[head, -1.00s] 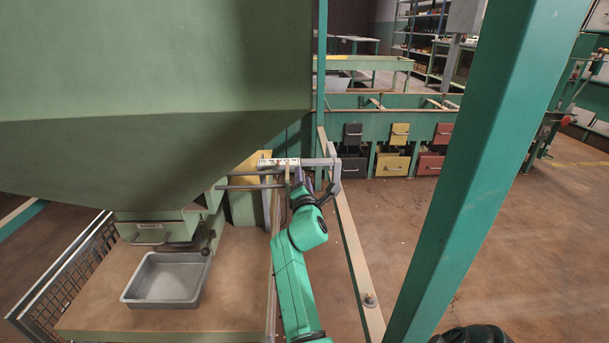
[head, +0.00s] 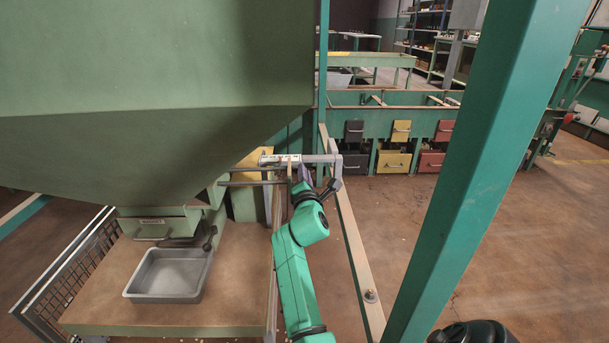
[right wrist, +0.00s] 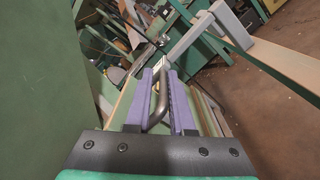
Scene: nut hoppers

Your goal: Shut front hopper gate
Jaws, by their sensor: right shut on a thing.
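The big green hopper (head: 150,70) fills the upper left of the head view. Below it is a green outlet box (head: 157,222) with a small label, a handle and a dark lever (head: 210,238). Dark rods (head: 250,183) run from the hopper side toward my right gripper (head: 303,174). In the right wrist view, the purple fingers of my right gripper (right wrist: 160,75) are shut on a dark curved handle (right wrist: 158,103). Which part of the gate the handle joins is hidden. I cannot tell how far the gate is open. My left gripper is not in view.
A grey tray (head: 168,274) stands on the table (head: 235,285) under the outlet. A pale bar (head: 325,159) crosses just above my right gripper. A teal post (head: 470,150) stands on the right. Dark, yellow and red bins (head: 393,163) are farther back.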

